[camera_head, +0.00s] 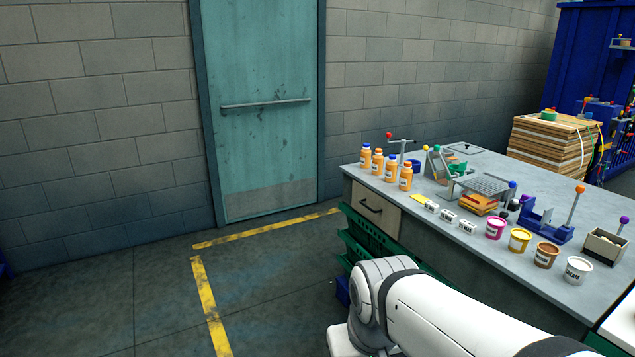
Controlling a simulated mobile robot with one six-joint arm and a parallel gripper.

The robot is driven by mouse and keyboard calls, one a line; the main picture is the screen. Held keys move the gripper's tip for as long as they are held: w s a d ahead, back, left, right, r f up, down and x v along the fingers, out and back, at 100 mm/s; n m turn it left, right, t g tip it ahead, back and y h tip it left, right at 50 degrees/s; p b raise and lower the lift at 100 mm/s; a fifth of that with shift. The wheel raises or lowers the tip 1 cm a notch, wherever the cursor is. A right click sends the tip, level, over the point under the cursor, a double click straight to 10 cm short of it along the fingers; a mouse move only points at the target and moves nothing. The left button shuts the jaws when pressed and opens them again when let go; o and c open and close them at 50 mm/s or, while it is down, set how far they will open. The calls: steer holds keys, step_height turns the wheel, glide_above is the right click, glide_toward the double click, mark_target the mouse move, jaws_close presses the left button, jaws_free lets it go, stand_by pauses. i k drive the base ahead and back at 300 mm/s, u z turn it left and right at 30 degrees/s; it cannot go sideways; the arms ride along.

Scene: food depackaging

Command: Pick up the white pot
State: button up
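The white pot (577,271) is a small round tub with dark lettering. It stands upright on the grey worktable near its front right edge, at the right end of a row of tubs. A brown pot (546,256) stands just left of it, then a yellow pot (519,241) and a pink pot (495,228). My white arm crosses the lower right of the view, in front of the table. My gripper does not show, so its state and its distance from the white pot cannot be seen.
The worktable (350,172) also holds several orange bottles (391,168), small white packs (448,215), a blue fixture (545,230) and a grey box (604,246) behind the white pot. Green crates (362,240) sit below the table's left end. Floor at left is clear.

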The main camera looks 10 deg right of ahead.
mark_target(577, 269)
steer(key=z, duration=0.85)
steer(key=i, duration=1.05)
steer(key=z, duration=0.65)
steer(key=i, duration=0.35)
steer(key=z, duration=0.3)
steer(key=k, duration=0.7)
steer(key=z, duration=0.2)
steer(key=i, duration=0.75)
steer(key=u, duration=0.05)
